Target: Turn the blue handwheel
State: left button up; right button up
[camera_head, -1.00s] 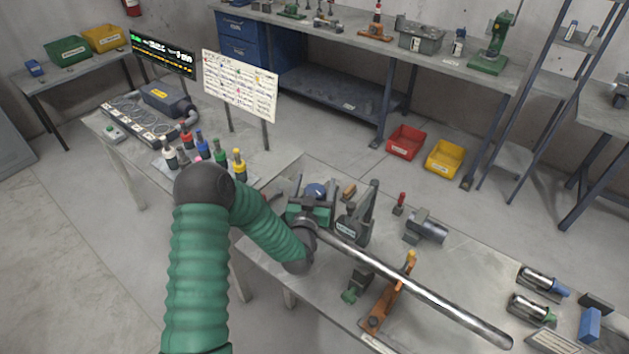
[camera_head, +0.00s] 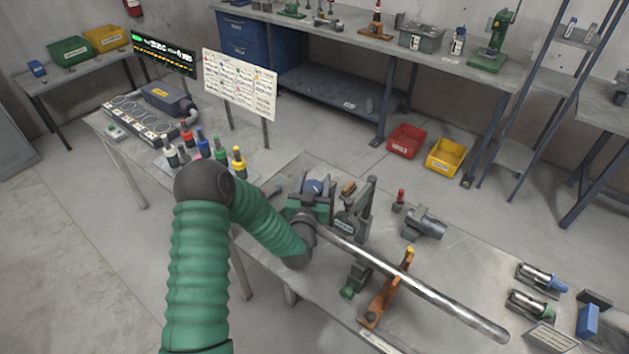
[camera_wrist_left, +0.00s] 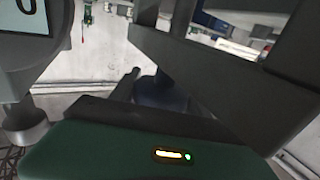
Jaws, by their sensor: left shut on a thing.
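The blue handwheel (camera_head: 314,187) shows as a small blue round part on the workbench in the head view, partly hidden by my left gripper (camera_head: 315,184). My left arm reaches in from the left, and the gripper's dark fingers are on either side of the blue part. In the left wrist view, a dark blue rounded shape (camera_wrist_left: 160,92) sits between the fingers (camera_wrist_left: 165,80), partly hidden by the green gripper body. The left gripper is shut on it. How far the wheel is turned cannot be told. My right gripper is not in view.
A long metal rod (camera_head: 430,288) slants across the bench from beside my left wrist. A grey upright fixture (camera_head: 357,215), an orange stand (camera_head: 388,293) and a grey motor-like part (camera_head: 424,224) stand close to the right. Several coloured bottles (camera_head: 203,145) stand to the left.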

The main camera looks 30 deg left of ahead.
pick_arm(q)
jog(key=shift+f, duration=0.3)
jog(key=shift+d, duration=0.1)
dwell(0.3)
jog(key=o, duration=1)
jog(key=shift+f, duration=0.1)
jog(key=o, duration=0.4)
jog(key=shift+w+a, duration=0.2)
jog(key=shift+w, duration=0.05)
jog(key=shift+s, duration=0.1)
